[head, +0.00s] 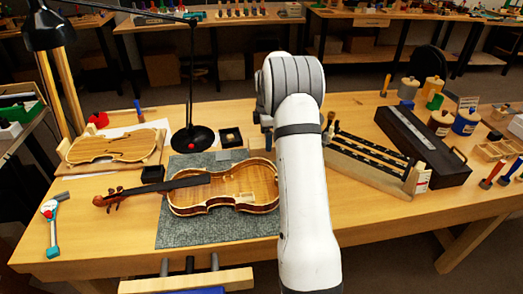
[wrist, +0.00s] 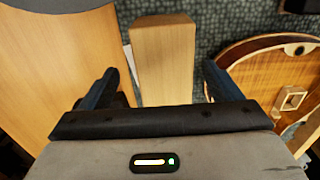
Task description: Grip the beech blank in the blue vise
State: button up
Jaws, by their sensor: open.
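The beech blank (wrist: 163,45) is a plain pale wooden block in the wrist view, beside the open violin. My gripper (wrist: 159,68) is open, with one dark finger on each side of the blank. I cannot tell whether the fingers touch it. In the head view my arm hides the gripper and the blank. The blue vise (head: 203,291) is at the bench's front edge, cut off by the frame's bottom. Its wooden jaw (head: 186,280) stands apart from the bench, with several rods showing across the gap.
The open violin (head: 225,188) lies on a grey-green mat (head: 205,233) left of my arm. A black lamp (head: 192,139) stands behind it. A slotted wooden rack (head: 365,165) and a long dark case (head: 423,145) are on the right. The bench's front right is clear.

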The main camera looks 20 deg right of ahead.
jog(key=f, duration=0.5)
jog(key=shift+s+a+f, duration=0.1)
jog(key=shift+a+f, duration=0.05)
jog(key=shift+a, duration=0.05)
jog(key=shift+c, duration=0.3)
jog(key=c, duration=1.2)
